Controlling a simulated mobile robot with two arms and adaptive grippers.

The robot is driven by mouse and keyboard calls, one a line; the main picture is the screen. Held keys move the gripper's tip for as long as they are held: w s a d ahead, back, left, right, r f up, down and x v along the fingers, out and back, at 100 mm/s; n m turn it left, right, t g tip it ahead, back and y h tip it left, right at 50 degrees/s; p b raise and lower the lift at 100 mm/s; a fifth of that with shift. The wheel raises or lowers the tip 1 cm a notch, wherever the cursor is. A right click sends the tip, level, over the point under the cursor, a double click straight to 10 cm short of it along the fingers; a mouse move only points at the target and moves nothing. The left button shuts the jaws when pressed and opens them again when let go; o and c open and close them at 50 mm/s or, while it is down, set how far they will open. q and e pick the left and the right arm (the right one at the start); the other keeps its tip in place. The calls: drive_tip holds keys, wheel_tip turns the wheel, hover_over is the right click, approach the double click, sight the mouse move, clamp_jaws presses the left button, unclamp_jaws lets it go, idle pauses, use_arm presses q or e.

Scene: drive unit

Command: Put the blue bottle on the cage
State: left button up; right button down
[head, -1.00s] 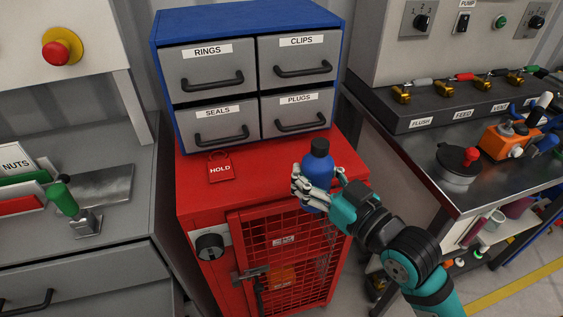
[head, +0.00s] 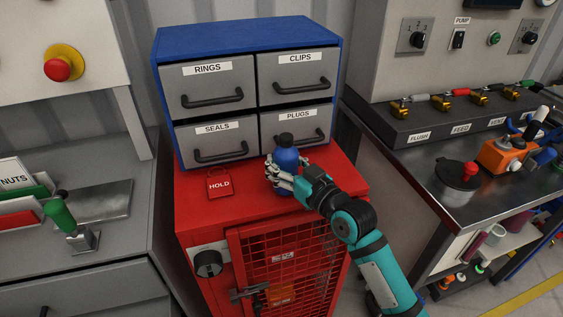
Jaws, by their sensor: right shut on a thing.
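The blue bottle (head: 287,160) with its black cap is upright over the top of the red cage (head: 228,211), in front of the PLUGS drawer. My right gripper (head: 281,178) is shut around the bottle's body from the front right. The cage has a red mesh door in front. My left gripper is not in view.
A blue cabinet (head: 250,38) with grey drawers stands on the back of the cage top. A red HOLD tag (head: 219,184) lies left of the bottle.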

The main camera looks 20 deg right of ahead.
drive_tip(key=shift+f, duration=0.15)
drive_tip(key=shift+f, duration=0.15)
drive_tip(key=c, duration=0.5)
unclamp_jaws()
drive_tip(key=shift+c, duration=0.2)
drive_tip(key=shift+r, duration=0.2)
drive_tip(key=shift+s+d+f, duration=0.1)
drive_tip(key=shift+s+d, duration=0.05)
drive_tip(key=shift+s, duration=0.1)
drive_tip(key=b+v, duration=0.1)
drive_tip(key=v, duration=1)
drive_tip(key=shift+s+b, duration=0.25)
drive_tip(key=shift+b, duration=0.05)
